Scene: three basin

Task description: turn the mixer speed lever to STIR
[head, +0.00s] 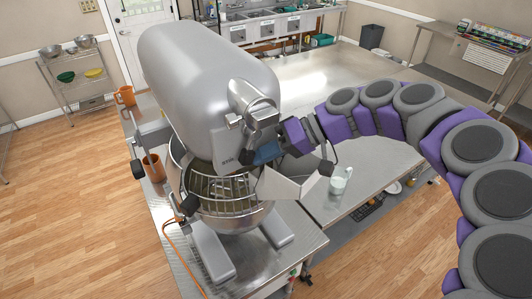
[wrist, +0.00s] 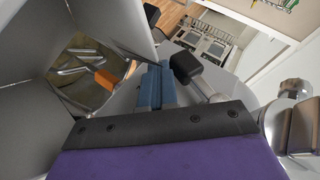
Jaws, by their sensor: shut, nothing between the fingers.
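The large grey mixer (head: 195,75) stands on a steel table in the head view. My gripper (head: 264,153) is at the right side of its head, below the silver hub. Its blue fingers (wrist: 155,88) are shut and empty. In the wrist view, a black knob on a silver shaft (wrist: 187,66), which looks like the speed lever, is just right of the fingertips. I cannot tell whether they touch. In the head view, a dark knob (head: 246,157) shows beside the fingertips. No STIR marking is readable.
The mixer's bowl (head: 235,217) with its wire guard and a metal chute (head: 287,186) lie below my gripper. A black-ended handle (head: 327,168) is right of the chute. A pale green mug (head: 339,182) stands on the table. The counter (head: 330,85) behind is mostly bare.

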